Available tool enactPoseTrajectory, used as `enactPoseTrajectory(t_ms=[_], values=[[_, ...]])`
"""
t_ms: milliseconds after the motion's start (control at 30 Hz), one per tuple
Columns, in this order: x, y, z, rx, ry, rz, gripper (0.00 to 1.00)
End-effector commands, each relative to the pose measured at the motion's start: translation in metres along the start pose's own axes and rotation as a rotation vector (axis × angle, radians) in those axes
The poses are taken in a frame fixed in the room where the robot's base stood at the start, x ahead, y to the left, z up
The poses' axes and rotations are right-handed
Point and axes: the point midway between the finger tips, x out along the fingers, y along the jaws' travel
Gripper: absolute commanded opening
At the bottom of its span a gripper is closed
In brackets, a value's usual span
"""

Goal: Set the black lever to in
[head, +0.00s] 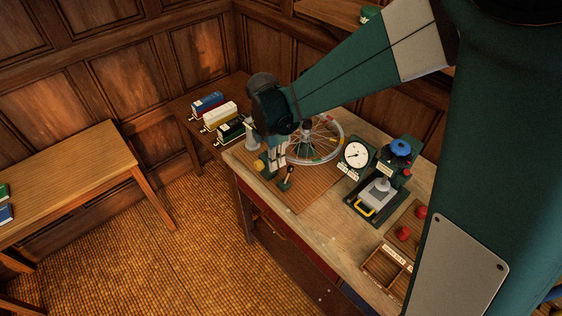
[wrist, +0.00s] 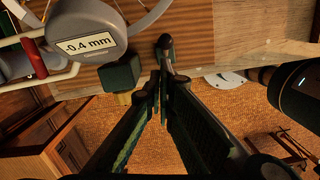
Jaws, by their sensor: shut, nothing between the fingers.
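The black lever (wrist: 165,46) shows in the wrist view at the wood's edge, just beyond my fingertips. In the head view, a small lever (head: 287,179) stands on a dark base at the bench's front left, below the spoked wheel. My gripper (wrist: 162,82) is shut and empty, its tips close together and pointing at the lever. I cannot tell whether the tips touch it. The lever's in marking is not readable in either view.
A green block (wrist: 120,72) and a label reading -0.4 mm (wrist: 86,44) are left of the lever. Open floor (head: 170,240) lies before the bench.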

Motion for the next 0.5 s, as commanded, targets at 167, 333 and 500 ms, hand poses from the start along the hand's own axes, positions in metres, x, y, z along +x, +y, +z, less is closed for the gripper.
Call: enactPoseTrajectory(t_ms=[167,333,500], values=[[-0.020,0.002,0.000,0.001,0.000,0.000,0.00],[-0.042,0.004,0.012,0.001,0.000,0.000,0.00],[-0.065,0.006,0.024,0.001,0.000,0.000,0.00]])
